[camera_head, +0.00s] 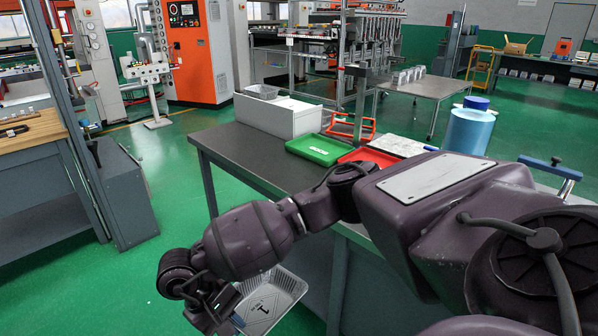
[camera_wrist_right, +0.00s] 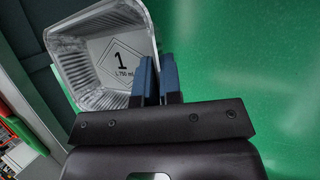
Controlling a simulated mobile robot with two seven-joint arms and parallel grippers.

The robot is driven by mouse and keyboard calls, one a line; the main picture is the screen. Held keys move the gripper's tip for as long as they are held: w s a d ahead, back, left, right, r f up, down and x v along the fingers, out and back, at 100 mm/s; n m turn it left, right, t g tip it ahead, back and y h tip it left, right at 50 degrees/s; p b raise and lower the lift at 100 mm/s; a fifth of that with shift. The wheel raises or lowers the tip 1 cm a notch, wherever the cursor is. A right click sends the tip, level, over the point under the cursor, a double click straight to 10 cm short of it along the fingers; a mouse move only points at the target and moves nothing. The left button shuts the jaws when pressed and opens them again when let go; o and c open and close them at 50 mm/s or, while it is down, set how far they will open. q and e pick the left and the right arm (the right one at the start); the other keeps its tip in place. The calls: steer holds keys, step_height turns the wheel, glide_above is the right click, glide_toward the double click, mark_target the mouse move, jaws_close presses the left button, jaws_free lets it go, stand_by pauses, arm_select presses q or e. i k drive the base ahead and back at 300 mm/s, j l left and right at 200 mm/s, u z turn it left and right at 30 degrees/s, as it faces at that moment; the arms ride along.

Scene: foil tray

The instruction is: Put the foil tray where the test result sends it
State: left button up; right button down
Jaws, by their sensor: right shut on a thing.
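The foil tray (camera_head: 283,289) is a silvery open container with a black printed mark inside, low in the head view. It hangs over the floor in front of the table. In the right wrist view the foil tray (camera_wrist_right: 82,40) shows a "1" in a diamond on its inner surface. My right gripper (camera_head: 238,312) is shut on the tray's edge; its blue fingers (camera_wrist_right: 157,80) pinch the wall in the wrist view. A green tray (camera_head: 320,150) and a red tray (camera_head: 372,157) lie on the dark table. My left gripper is not in view.
A blue cylinder (camera_head: 468,132) stands at the right. Green floor is free left of the table.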

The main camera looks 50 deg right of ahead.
mark_target(319, 151)
steer(key=i+l+u, duration=0.1)
steer(key=i+u, duration=0.15)
steer(key=i, duration=0.85)
steer(key=i+l+u, duration=0.1)
steer(key=i+u, duration=0.15)
steer(key=i, duration=0.9)
steer(key=i+z, duration=0.35)
steer(key=i+j+z, duration=0.1)
steer(key=z, duration=1.5)
